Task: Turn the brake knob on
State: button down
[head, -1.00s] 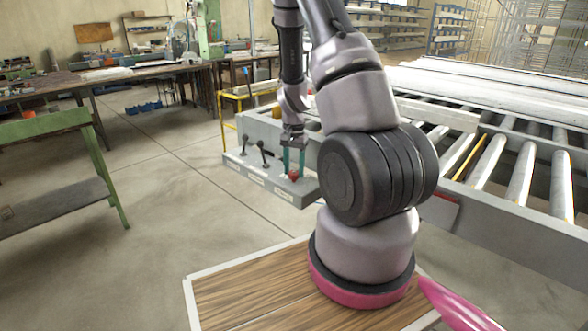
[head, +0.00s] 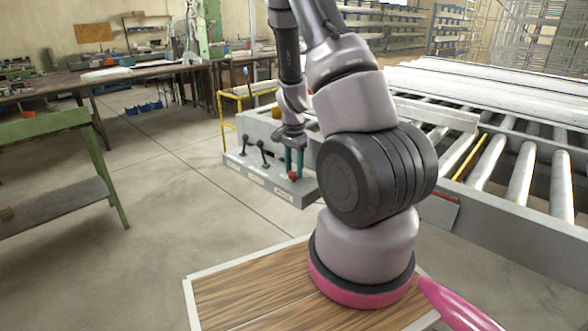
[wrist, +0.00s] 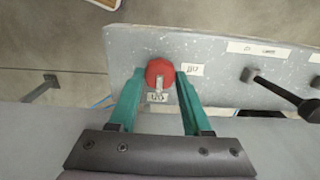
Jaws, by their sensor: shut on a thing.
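The red round brake knob (wrist: 160,70) sits on the grey control panel (wrist: 130,38) near its end. It also shows as a red dot in the head view (head: 293,176). My gripper (wrist: 160,76) points down with its two teal fingers on either side of the knob, shut on it. A pale pointer mark (wrist: 158,87) on the knob faces the label below (wrist: 157,98). Another white label (wrist: 192,69) lies right of the knob. The lettering is too small to read surely.
Two black levers (head: 264,152) (head: 244,145) stand on the same panel, left of the knob in the head view. The roller conveyor (head: 500,165) is at right. A green bench (head: 45,122) stands at left, with open floor between.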

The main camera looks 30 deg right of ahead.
aim_at(294, 171)
jog(key=shift+c, duration=1.7)
grip_release()
notch_tip(294, 171, up, 11)
jog(key=shift+f, duration=0.1)
